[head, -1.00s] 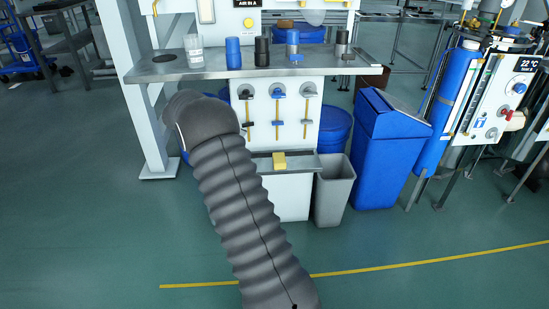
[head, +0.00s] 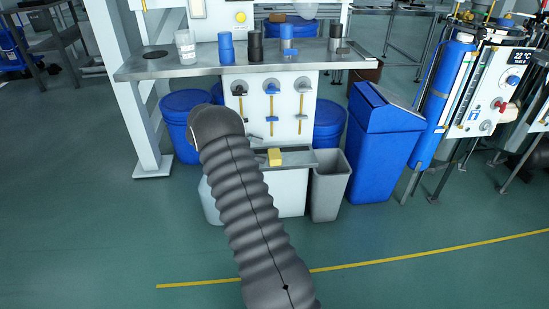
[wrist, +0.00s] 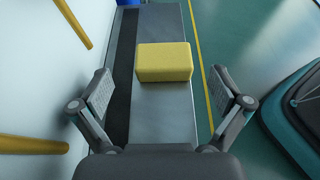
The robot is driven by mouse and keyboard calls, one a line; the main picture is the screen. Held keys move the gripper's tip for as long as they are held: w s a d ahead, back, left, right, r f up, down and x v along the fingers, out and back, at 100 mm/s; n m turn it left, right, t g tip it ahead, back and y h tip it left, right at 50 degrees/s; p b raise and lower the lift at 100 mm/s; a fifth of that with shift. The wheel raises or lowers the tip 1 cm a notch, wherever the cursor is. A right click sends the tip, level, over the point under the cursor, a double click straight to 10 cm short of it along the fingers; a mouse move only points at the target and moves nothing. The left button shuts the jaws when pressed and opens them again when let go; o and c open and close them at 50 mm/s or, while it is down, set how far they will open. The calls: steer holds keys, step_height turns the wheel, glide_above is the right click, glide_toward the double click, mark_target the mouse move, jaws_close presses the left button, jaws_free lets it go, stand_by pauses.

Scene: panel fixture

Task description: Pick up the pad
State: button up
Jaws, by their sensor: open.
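The pad is a yellow block (wrist: 164,62) on a narrow grey metal shelf (wrist: 162,118) in the wrist view. In the head view the pad (head: 274,157) sits on the shelf (head: 298,158) low on the front of the panel fixture. My gripper (wrist: 165,95) is open, its two fingers spread on either side of the shelf. The pad lies ahead of the fingertips and between their lines, not touched. In the head view my arm hides most of the gripper.
The white panel with yellow-handled valves (head: 271,105) rises behind the shelf. Above is a metal counter (head: 205,69) with several cups and cylinders. A grey bin (head: 329,187) and a blue bin (head: 379,150) stand to the right. Open green floor lies in front.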

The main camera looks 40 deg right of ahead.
mark_target(270, 154)
steer(key=shift+a+f+x, duration=0.1)
steer(key=shift+f+x, duration=0.05)
steer(key=shift+x, duration=1.2)
steer(key=shift+a+f+x, duration=0.15)
steer(key=shift+x, duration=1.2)
steer(key=shift+s, duration=0.1)
steer(key=c, duration=1.1)
